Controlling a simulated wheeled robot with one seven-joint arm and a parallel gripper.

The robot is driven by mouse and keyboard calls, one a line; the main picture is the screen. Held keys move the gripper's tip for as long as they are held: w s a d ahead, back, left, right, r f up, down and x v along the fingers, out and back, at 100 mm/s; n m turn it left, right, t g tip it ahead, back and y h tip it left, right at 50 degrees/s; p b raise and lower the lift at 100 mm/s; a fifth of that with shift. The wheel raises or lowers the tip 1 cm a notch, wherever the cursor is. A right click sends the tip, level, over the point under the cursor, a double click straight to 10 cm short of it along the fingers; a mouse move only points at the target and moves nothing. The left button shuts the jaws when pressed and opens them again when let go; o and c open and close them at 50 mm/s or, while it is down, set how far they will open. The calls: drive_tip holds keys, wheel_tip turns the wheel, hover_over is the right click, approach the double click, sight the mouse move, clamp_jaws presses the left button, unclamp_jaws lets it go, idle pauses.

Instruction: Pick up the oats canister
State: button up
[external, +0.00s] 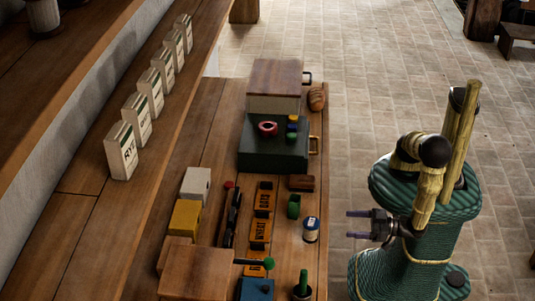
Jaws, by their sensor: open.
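A small round canister (311,229) with a white body, a dark blue band and a pale lid stands upright near the right edge of the wooden counter (318,180). It is the only canister of this kind on the counter, but its label is too small to read. My gripper (354,224) is to the right of it, past the counter's edge, with its two fingers pointing left towards it. The fingers are apart with nothing between them, and a gap separates them from the canister.
A dark green box (262,155) stands farther back. The tiled floor (360,100) is clear.

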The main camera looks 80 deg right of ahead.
drive_tip(key=p, duration=0.1)
approach(306, 221)
drive_tip(key=w, duration=0.4)
drive_tip(key=shift+w+a, duration=0.1)
drive_tip(key=shift+w, duration=0.35)
drive_tip(key=w+p, duration=0.1)
drive_tip(key=w, duration=0.4)
drive_tip(key=shift+w+f+p, duration=0.1)
drive_tip(key=shift+f+p, duration=0.05)
drive_tip(key=shift+p, duration=0.15)
drive_tip(key=c, duration=1.2)
